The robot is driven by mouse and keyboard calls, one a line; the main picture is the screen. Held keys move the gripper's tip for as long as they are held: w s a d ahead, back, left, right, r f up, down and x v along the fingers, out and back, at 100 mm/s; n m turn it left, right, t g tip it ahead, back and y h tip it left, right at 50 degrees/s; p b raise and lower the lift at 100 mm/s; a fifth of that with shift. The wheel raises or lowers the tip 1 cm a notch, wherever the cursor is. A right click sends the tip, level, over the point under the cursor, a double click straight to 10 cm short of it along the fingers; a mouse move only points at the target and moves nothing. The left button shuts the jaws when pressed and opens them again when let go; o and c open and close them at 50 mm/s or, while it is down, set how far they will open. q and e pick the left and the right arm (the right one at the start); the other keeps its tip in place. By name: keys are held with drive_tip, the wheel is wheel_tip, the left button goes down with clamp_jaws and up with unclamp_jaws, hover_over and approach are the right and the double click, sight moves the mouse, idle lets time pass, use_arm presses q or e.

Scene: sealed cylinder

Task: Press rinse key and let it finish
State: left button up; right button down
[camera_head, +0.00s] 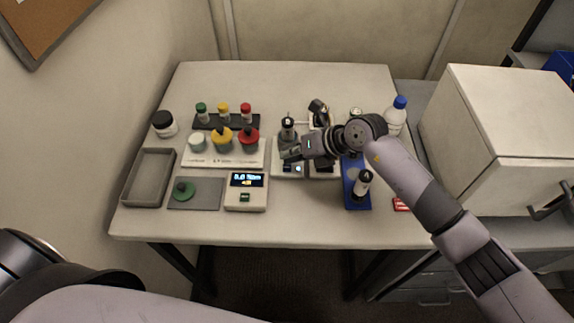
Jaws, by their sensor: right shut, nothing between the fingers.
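My right arm reaches in from the right, and its right gripper (291,153) is shut and empty. Its fingertips are over the back of a small white device (279,171) that has a dark display and a small lit spot on its front. I cannot tell whether they touch it, and no key label is readable. A second white unit (246,205) with a lit display (247,180) and a green key (245,197) stands to the left, apart from the gripper. Which key is the rinse key cannot be read. My left gripper is out of the picture.
A rack with red, yellow and green capped vials (223,122), a grey tray (129,190) and a black-lidded jar (164,124) stand on the left. A blue holder (357,202) and a blue-capped bottle (395,117) stand on the right. The table's front strip is clear.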

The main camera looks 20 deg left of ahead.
sight(289, 165)
drive_tip(key=shift+r+p, duration=1.75)
drive_tip(key=shift+r, duration=0.8)
